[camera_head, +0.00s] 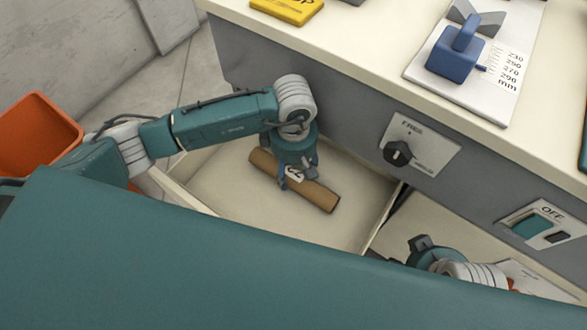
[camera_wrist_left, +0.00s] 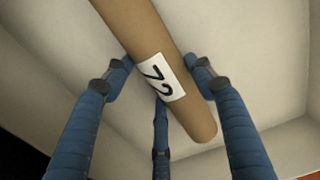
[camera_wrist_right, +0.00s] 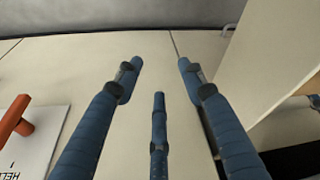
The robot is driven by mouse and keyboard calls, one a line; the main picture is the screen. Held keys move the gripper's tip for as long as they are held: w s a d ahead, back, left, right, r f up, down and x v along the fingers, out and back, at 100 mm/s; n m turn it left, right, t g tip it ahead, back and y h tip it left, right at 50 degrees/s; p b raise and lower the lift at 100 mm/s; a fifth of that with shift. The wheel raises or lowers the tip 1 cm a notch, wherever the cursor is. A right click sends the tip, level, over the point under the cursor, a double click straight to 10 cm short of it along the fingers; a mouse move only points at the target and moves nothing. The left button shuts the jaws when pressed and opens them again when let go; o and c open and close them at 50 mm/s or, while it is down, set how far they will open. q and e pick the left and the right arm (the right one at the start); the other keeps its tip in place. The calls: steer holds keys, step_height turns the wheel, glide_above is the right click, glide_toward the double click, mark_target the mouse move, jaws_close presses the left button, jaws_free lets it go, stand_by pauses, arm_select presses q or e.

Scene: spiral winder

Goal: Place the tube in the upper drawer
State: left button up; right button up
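The brown cardboard tube (camera_head: 318,195) with a white label "72" is inside the open, pale drawer (camera_head: 225,190). In the left wrist view the tube (camera_wrist_left: 196,122) lies slanted over the drawer floor; whether it rests on the floor is hard to tell. My left gripper (camera_head: 298,180) reaches down into the drawer at the tube. Its fingers (camera_wrist_left: 158,68) are spread on either side of the tube near the label, seemingly without squeezing it. My right gripper (camera_wrist_right: 159,66) is open and empty over a pale surface; in the head view it is partly hidden.
The machine's grey front has a black knob (camera_head: 397,153) and an OFF switch panel (camera_head: 540,222). A blue block (camera_head: 455,55) on a scale plate and a yellow block (camera_head: 288,8) are on top. An orange bin (camera_head: 38,135) stands left. A teal surface covers the lower foreground.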

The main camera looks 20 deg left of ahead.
mark_target(294, 171)
arm_select(q)
steer(key=o, duration=0.4)
steer(key=shift+r, duration=0.1)
arm_select(e)
steer(key=shift+r, duration=0.15)
arm_select(q)
steer(key=shift+r+p, duration=0.3)
steer(key=shift+r, duration=0.05)
step_height(294, 171, up, 11)
steer(key=shift+r+p, duration=0.2)
steer(key=shift+p, duration=0.65)
arm_select(e)
steer(key=x, duration=0.7)
steer(key=shift+s+f, duration=0.25)
steer(key=shift+s, duration=0.15)
steer(key=shift+a, duration=0.15)
